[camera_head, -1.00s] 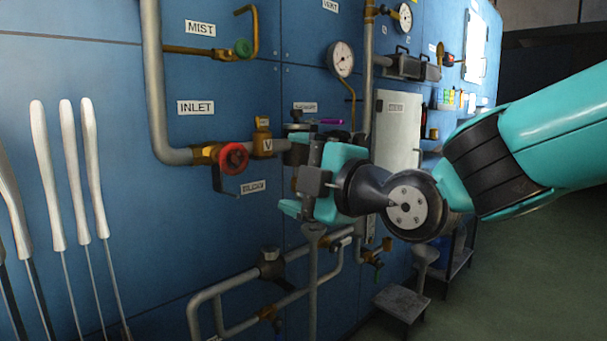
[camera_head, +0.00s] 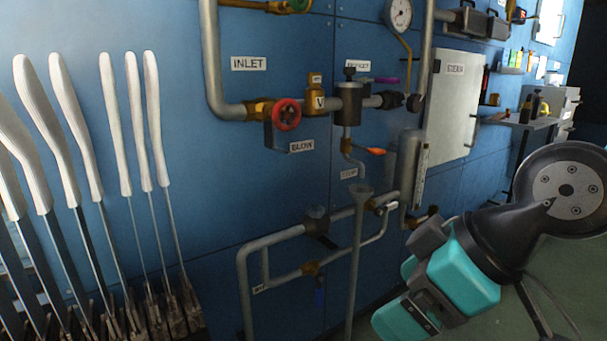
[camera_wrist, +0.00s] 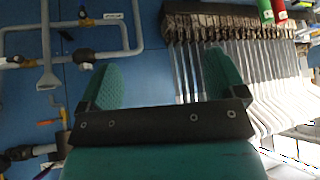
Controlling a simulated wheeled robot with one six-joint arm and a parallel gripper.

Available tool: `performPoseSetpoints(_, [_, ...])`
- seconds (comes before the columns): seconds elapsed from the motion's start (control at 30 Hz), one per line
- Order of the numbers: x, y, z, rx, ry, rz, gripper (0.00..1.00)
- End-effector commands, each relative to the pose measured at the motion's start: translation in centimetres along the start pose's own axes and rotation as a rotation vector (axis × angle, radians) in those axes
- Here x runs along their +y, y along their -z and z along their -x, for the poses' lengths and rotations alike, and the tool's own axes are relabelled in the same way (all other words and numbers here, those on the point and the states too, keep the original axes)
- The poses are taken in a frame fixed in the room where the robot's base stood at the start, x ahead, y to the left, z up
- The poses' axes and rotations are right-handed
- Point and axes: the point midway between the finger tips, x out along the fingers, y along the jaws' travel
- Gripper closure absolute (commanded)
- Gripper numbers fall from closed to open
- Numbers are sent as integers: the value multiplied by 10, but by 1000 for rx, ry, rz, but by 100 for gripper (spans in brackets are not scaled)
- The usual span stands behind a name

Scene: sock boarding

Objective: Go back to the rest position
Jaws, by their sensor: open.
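My gripper (camera_head: 408,290) is at the lower right of the head view, in front of the blue panel and below the pipework. In the wrist view my gripper (camera_wrist: 155,80) shows two teal fingers spread apart with nothing between them. In the head view its fingertips are partly hidden behind its own body. It is clear of the red-wheeled valve (camera_head: 286,115) and the steam cabinet (camera_head: 452,105).
White sock boards (camera_head: 115,125) on metal stems stand in a rack at the left; they also show in the wrist view (camera_wrist: 245,75). Grey pipes (camera_head: 275,240) and a funnel (camera_head: 361,190) project from the panel. A side table (camera_head: 530,122) stands at the right.

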Motion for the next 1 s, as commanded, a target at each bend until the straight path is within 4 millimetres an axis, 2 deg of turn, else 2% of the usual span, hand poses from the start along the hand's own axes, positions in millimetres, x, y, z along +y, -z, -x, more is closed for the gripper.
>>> performPoseSetpoints(0.03, [-9, -16, 3, -73, 34, -89, 10])
performPoseSetpoints(0.2, [-39, -70, 19, -338, 104, -386, 10])
performPoseSetpoints(0.3, [-40, -49, 49, -340, 104, -390, 10])
performPoseSetpoints(0.57, [-43, -7, 107, -338, 104, -387, 10])
performPoseSetpoints(0.8, [-47, 47, 184, -337, 104, -386, 10])
performPoseSetpoints(1.0, [-49, 82, 234, -337, 104, -386, 10])
